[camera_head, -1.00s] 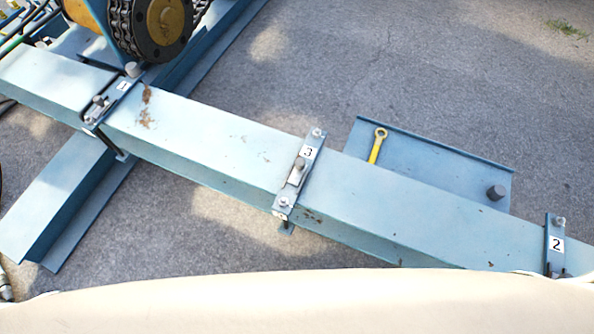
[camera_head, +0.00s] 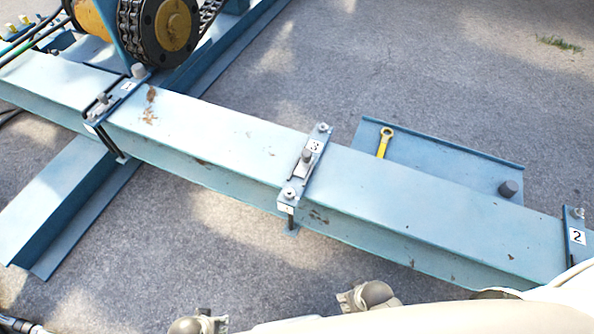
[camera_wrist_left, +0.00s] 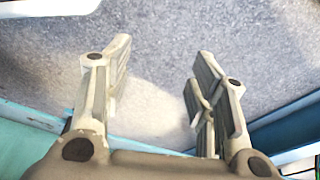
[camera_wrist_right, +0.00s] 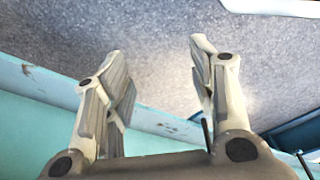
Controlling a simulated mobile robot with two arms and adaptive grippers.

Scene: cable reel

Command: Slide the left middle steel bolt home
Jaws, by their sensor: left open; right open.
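A blue steel beam (camera_head: 228,133) runs across the head view with three latch brackets on it. The left bracket (camera_head: 112,100) carries a grey sliding bolt (camera_head: 101,99). The middle bracket (camera_head: 312,160), labelled 3, carries another grey steel bolt (camera_head: 306,158) with a knob. The right bracket (camera_head: 576,236), labelled 2, is partly covered by my body. My left gripper (camera_wrist_left: 162,62) is open and empty in its wrist view, above grey ground. My right gripper (camera_wrist_right: 160,58) is also open and empty.
A blue plate (camera_head: 452,165) behind the beam bears a yellow wrench (camera_head: 384,142) and a dark round peg (camera_head: 508,188). A chain-wrapped reel (camera_head: 150,28) stands at top left. A crossing blue beam (camera_head: 60,205) lies at left. Open ground (camera_head: 190,225) lies in front of the beam.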

